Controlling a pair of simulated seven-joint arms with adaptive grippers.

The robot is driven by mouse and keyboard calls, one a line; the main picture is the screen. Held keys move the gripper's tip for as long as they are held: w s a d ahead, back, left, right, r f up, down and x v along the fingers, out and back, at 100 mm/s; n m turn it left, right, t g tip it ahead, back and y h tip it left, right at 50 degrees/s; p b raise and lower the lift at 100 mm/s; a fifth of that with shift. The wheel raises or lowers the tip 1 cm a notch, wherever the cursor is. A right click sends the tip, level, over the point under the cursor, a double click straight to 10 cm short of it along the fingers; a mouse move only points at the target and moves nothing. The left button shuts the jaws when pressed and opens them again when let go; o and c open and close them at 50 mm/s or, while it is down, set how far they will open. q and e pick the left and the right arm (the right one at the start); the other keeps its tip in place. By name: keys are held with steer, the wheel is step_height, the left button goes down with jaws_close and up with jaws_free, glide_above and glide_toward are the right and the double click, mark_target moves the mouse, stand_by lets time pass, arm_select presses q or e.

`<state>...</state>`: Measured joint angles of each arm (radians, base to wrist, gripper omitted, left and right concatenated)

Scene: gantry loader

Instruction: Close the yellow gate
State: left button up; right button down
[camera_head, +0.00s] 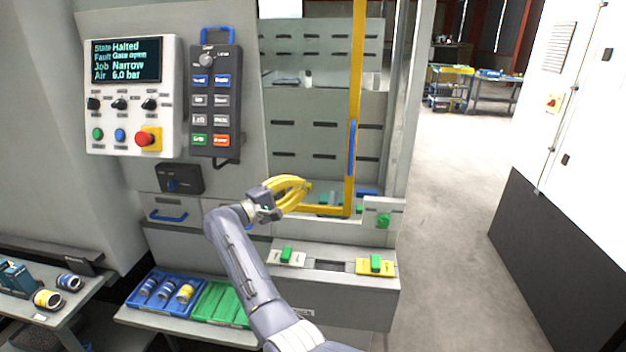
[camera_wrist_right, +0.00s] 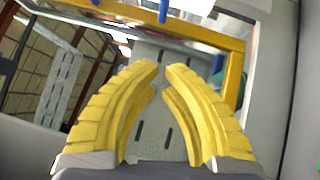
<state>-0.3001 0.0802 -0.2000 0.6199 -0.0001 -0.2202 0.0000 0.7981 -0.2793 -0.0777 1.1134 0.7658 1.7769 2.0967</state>
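The yellow gate (camera_head: 357,75) is a yellow frame with a tall upright bar and a low cross bar, at the machine's opening in the head view. A blue handle (camera_head: 351,148) is on its upright bar. The gate frame also shows in the wrist view (camera_wrist_right: 235,75), beyond the fingers. My right gripper (camera_head: 297,186) has curved yellow fingers and is left of the upright bar, near the low bar in the picture. In the wrist view its fingertips (camera_wrist_right: 162,68) are a small gap apart with nothing between them. My left gripper is not in view.
The control panel display (camera_head: 127,60) reads "Halted" and "Gate open". A button pendant (camera_head: 215,105) hangs beside it. A ledge (camera_head: 330,285) with green blocks lies below the opening. Blue and green trays (camera_head: 165,305) stand at lower left. The floor at right (camera_head: 450,200) is clear.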

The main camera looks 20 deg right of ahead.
glide_toward(344, 166)
steer(key=shift+w+d+r, duration=0.15)
steer(key=shift+w+d, duration=0.9)
steer(key=shift+w, duration=0.05)
steer(key=shift+s+d+r, duration=0.15)
steer(key=shift+s+d, duration=0.1)
steer(key=shift+d, duration=0.35)
steer(key=shift+s+d+r, duration=0.1)
steer(key=shift+s+d, duration=0.15)
steer(key=shift+d, duration=0.4)
steer(key=shift+s+d+r, duration=0.15)
steer(key=shift+s+d, duration=0.25)
steer(key=shift+d, duration=0.35)
